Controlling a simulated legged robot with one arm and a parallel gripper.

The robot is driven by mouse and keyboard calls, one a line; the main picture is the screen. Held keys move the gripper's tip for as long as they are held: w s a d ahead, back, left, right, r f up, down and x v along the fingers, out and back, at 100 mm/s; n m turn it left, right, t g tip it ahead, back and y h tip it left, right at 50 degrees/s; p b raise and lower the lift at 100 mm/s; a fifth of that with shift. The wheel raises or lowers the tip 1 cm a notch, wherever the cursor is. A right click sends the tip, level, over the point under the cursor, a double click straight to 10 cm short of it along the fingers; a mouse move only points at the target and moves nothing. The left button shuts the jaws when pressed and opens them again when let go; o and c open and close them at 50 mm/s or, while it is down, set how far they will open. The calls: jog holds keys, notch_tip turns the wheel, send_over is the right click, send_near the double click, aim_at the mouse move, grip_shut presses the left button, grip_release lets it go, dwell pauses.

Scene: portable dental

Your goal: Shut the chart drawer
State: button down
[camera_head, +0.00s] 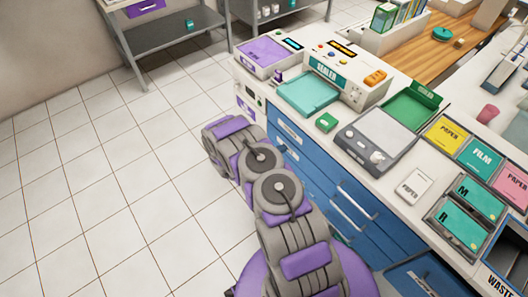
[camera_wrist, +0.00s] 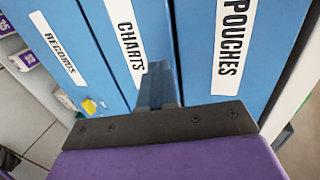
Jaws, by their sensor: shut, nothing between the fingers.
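The chart drawer (camera_wrist: 105,50) is a blue front with a white CHARTS label in the wrist view. It lies between the RECORDS and POUCHES fronts and looks about level with them; I cannot tell whether a small gap remains. My gripper (camera_wrist: 156,78) is shut and empty, its dark fingers in front of the chart drawer near the label's end. I cannot tell whether they touch it. In the head view my arm reaches along the blue cabinet (camera_head: 310,185); my fingertips cannot be made out there, and the drawer labels are too small to read.
The RECORDS front (camera_wrist: 50,25) and POUCHES front (camera_wrist: 210,25) flank the chart drawer. A small yellow thing (camera_wrist: 90,106) shows near the RECORDS front. The counter holds a sealer (camera_head: 345,75), a teal tray (camera_head: 308,94) and a scale (camera_head: 375,138). The tiled floor (camera_head: 100,170) at left is clear.

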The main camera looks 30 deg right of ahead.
jog(key=p+v, duration=0.2)
jog(key=v, duration=0.9)
jog(key=shift+a+f, duration=0.25)
jog(key=shift+w+d, duration=0.1)
